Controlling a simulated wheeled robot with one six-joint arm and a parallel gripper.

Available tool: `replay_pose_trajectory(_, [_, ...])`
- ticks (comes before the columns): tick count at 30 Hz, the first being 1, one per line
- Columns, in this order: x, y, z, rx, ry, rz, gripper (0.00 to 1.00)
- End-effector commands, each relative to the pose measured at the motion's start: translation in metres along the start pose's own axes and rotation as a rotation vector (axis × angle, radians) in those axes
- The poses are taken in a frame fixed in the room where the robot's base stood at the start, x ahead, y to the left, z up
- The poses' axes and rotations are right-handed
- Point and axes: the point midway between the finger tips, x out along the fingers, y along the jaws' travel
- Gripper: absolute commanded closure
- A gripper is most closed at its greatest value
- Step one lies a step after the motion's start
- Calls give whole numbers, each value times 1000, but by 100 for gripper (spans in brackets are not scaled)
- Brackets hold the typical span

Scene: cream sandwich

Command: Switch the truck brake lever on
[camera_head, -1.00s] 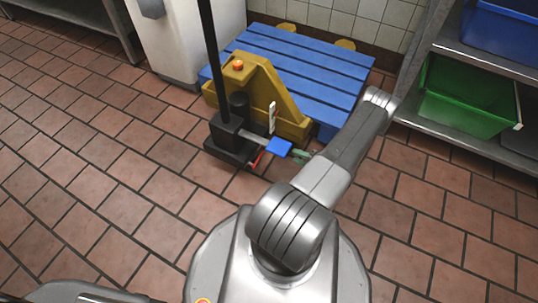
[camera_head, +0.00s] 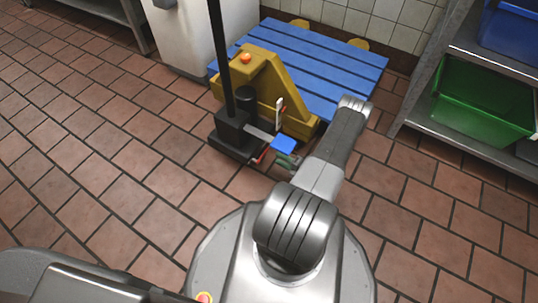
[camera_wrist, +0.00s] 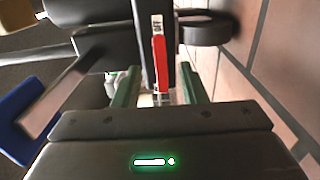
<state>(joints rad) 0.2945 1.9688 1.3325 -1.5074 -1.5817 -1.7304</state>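The yellow pallet truck (camera_head: 262,85) with its black base (camera_head: 236,136) and upright black pole stands left of my arm. A small red lever (camera_head: 260,155) shows low beside the black base. My gripper (camera_head: 287,161) is low beside the truck, under a blue paddle (camera_head: 284,145). In the wrist view its green fingers (camera_wrist: 161,84) are apart, one on each side of the red lever in the picture. Contact cannot be told.
A blue pallet (camera_head: 330,60) lies behind the truck. A white plate with a red part (camera_head: 280,112) stands on the truck. At right is a shelf with a green crate (camera_head: 480,105) and a blue crate (camera_head: 515,28). Tiled floor (camera_head: 110,190) is clear at left.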

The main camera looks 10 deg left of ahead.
Motion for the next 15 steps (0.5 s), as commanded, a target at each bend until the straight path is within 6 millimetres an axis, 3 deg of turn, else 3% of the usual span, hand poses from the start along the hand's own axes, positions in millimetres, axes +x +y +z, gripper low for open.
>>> replay_pose_trajectory(6, [32,-2,-1,0,5,-1,62])
replay_pose_trajectory(15, [60,-1,0,0,2,0,62])
